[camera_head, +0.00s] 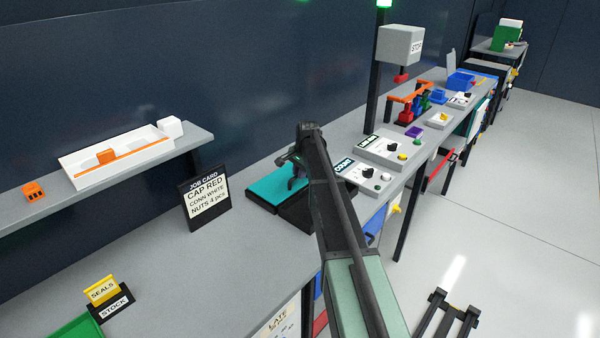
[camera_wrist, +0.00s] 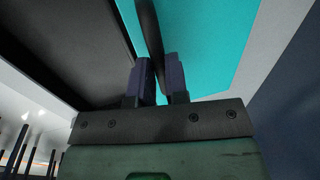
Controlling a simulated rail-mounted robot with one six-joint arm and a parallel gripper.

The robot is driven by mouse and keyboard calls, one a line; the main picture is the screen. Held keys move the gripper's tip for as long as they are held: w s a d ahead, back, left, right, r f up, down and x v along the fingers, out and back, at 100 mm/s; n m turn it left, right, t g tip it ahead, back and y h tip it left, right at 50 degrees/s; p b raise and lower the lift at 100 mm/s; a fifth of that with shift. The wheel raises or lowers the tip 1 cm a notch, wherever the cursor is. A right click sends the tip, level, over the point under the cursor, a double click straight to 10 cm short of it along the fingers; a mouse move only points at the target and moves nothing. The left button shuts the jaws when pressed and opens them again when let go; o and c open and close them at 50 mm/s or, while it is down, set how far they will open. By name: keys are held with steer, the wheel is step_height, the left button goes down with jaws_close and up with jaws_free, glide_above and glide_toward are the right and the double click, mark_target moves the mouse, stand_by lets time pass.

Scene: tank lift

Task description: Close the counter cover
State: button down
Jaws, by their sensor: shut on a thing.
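A flat box with a teal face (camera_head: 275,188) and a dark panel (camera_head: 297,212) lies on the grey bench, left of the box labelled COUNT (camera_head: 364,176). I take the dark panel for the counter cover, but no label on it shows. My gripper (camera_head: 294,166) is over the teal face, partly hidden by my arm. In the wrist view, my gripper (camera_wrist: 159,82) is shut on a thin dark bar (camera_wrist: 150,35) in front of the teal face (camera_wrist: 200,45). The dark panel (camera_wrist: 60,50) fills the left. Whether the bar belongs to it is unclear.
A job card (camera_head: 206,195) stands on the bench left of the teal face. A second control box (camera_head: 388,150) sits behind the COUNT box. A white tray (camera_head: 115,155) is on the left shelf. The bench front is mostly clear, with a seals holder (camera_head: 103,289) near.

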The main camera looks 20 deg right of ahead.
steer(key=shift+s, duration=0.1)
steer(key=s+d, duration=0.2)
steer(key=s, duration=0.2)
steer(key=s+d, duration=0.2)
steer(key=s, duration=0.3)
steer(key=s+d, duration=0.2)
steer(key=s, duration=0.3)
steer(key=c, duration=1.2)
jaws_free()
steer(key=shift+s+d, duration=0.1)
steer(key=shift+o, duration=0.4)
steer(key=shift+r, duration=0.15)
step_height(320, 180, up, 10)
steer(key=s+p, duration=0.1)
steer(key=p, duration=0.9)
steer(key=shift+s+d, duration=0.4)
